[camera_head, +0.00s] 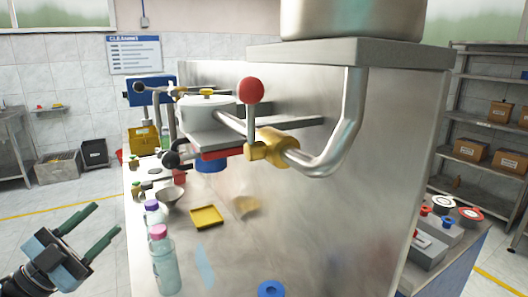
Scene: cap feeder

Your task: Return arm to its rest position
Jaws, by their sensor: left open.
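My left gripper (96,232) is in the lower left corner of the head view. Its two dark green fingers are spread apart with nothing between them. It hangs over the floor, left of the white counter, and touches nothing. My right gripper is not in view. The cap feeder machine has a large metal vessel (350,18) on top, a bent steel pipe (345,125), a brass valve (270,148) and a lever with a red ball knob (250,91).
Bottles (163,262) with pink and purple caps stand near the counter's left edge, close to the gripper's right. A yellow tray (206,217), a bowl (169,196) and a blue ring (271,289) lie on the counter. Shelves with boxes (471,150) stand right. The floor at left is open.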

